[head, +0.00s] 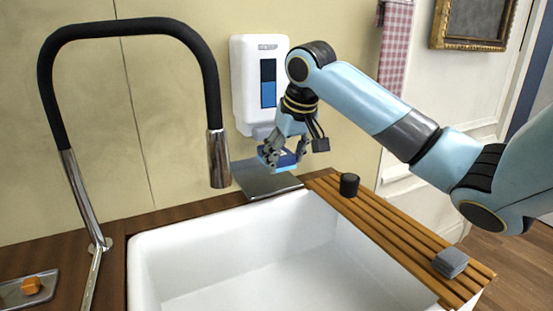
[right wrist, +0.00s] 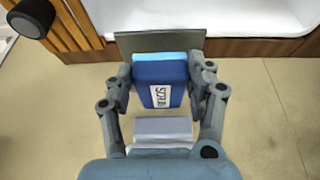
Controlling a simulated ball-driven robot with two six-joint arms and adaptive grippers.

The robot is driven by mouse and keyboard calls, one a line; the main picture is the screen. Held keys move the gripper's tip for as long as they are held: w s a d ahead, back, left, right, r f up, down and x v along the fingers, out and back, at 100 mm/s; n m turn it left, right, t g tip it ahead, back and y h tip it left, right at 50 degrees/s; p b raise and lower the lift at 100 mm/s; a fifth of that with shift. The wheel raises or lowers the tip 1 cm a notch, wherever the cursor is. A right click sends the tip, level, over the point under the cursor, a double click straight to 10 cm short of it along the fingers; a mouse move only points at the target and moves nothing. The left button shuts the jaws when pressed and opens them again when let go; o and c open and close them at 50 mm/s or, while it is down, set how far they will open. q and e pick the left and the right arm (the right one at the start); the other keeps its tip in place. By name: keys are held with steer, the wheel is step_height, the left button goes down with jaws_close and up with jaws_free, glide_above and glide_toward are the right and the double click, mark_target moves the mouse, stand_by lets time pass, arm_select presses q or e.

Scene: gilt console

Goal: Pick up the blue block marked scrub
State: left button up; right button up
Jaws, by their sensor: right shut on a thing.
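The blue block (right wrist: 172,80) with a white label reading "SCRUB" is between the fingers of my right gripper in the right wrist view. My right gripper (head: 281,158) is shut on it, with a finger on each side. In the head view the blue block (head: 287,160) shows partly behind the fingers, above a dark grey tray (head: 262,182) behind the sink. I cannot tell for sure whether the block is clear of the tray. My left gripper is not in view.
A white wall dispenser (head: 247,100) hangs just behind the gripper. A black-and-chrome faucet (head: 217,150) arches at left above the white sink (head: 150,250). A wooden slatted rack (head: 395,232) holds a black cup (head: 349,185) and a grey block (head: 450,262).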

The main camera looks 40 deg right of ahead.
steer(key=s+a, duration=0.2)
steer(key=s, duration=0.5)
steer(key=s+a, duration=0.2)
steer(key=s, duration=0.5)
steer(key=shift+s+a, duration=0.2)
steer(key=shift+a, duration=0.1)
